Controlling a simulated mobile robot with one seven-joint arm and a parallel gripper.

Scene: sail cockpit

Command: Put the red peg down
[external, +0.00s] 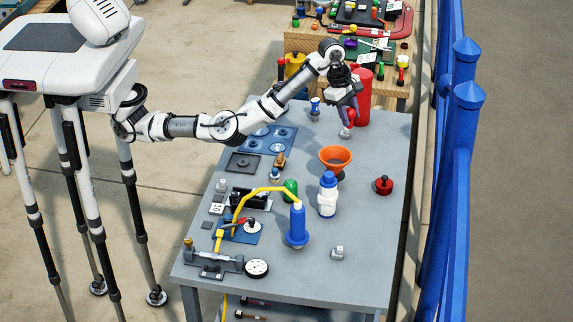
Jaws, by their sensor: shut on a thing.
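My gripper (347,122) points down over the far end of the grey table (375,150). It is shut on the red peg (350,116), of which only a small red part shows between the fingers. A pale tip shows just below. The fingers hide most of the peg, and I cannot tell whether its lower end touches the tabletop.
A large red cylinder (364,100) stands close behind my gripper. A blue-and-white item (315,107) is to its left. An orange funnel (335,157), a white bottle (327,200) and a red knob (383,186) stand nearer. The table's right side has bare room.

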